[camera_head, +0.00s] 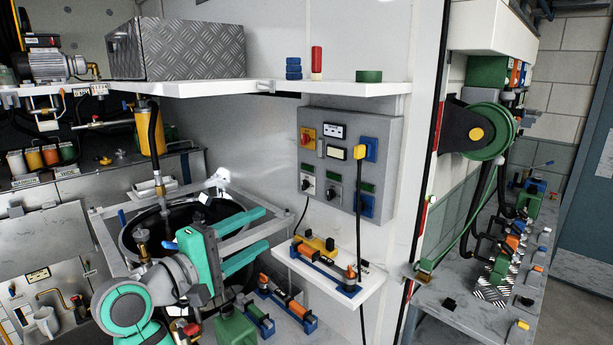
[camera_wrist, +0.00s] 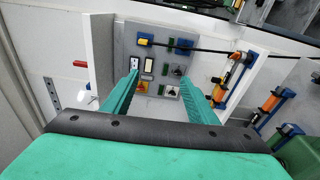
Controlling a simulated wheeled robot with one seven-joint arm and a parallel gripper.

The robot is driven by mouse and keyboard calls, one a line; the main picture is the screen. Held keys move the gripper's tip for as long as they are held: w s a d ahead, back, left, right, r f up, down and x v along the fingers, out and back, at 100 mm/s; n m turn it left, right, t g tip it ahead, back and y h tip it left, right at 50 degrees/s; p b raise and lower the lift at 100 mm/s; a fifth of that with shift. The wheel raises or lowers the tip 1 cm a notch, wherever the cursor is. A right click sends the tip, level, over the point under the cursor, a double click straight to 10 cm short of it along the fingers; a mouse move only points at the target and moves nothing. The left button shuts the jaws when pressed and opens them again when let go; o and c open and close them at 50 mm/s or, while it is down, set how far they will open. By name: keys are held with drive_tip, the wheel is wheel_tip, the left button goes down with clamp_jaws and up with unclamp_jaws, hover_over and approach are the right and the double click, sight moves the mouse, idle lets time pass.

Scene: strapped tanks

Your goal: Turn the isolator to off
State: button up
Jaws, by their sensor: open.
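The isolator (camera_head: 307,136) is a red rotary handle on a yellow plate at the upper left of a grey control panel (camera_head: 384,128). In the wrist view the isolator (camera_wrist: 142,88) shows beside the left finger, partly near its edge. The handle's exact angle is too small to read. My gripper (camera_head: 265,230) has teal fingers spread apart with nothing between them. It is in front of the panel, below and left of it in the head view, clear of the isolator. In the wrist view my gripper (camera_wrist: 159,77) points at the panel.
The panel also has a display (camera_head: 334,131), black selector knobs (camera_head: 308,186) and blue sockets, one with a yellow plug (camera_head: 359,153) and hanging cable. A white shelf (camera_head: 337,298) with tools juts out below. An upper shelf (camera_head: 300,87) overhangs. A black tank (camera_head: 135,235) stands beside my arm.

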wheel_tip(320, 180, down, 31)
drive_tip(key=s+d+n+t+y, duration=0.2)
drive_tip(key=y, duration=0.5)
drive_tip(key=s+f+y, duration=0.3)
drive_tip(key=s+f, duration=0.5)
drive_tip(key=f, duration=0.1)
drive_tip(key=s+d+f+m+g+y, duration=0.15)
drive_tip(key=s+f, duration=0.25)
drive_tip(key=s, duration=0.4)
drive_tip(key=s+d+f+m+y, duration=0.1)
drive_tip(key=s+d+f+m, duration=0.2)
drive_tip(key=s, duration=0.5)
drive_tip(key=s+d+r+m, duration=0.1)
drive_tip(key=s+m, duration=0.1)
drive_tip(key=s, duration=0.4)
drive_tip(key=s+d+r+m, duration=0.2)
drive_tip(key=s+m, duration=0.1)
drive_tip(key=s, duration=0.3)
drive_tip(key=s+d+r+m+h, duration=0.1)
drive_tip(key=s+m, duration=0.2)
drive_tip(key=s, duration=0.3)
drive_tip(key=shift+s+d+r+t, duration=0.15)
drive_tip(key=shift+s+r+t, duration=0.25)
drive_tip(key=shift+t, duration=0.05)
drive_tip(key=shift+s, duration=0.1)
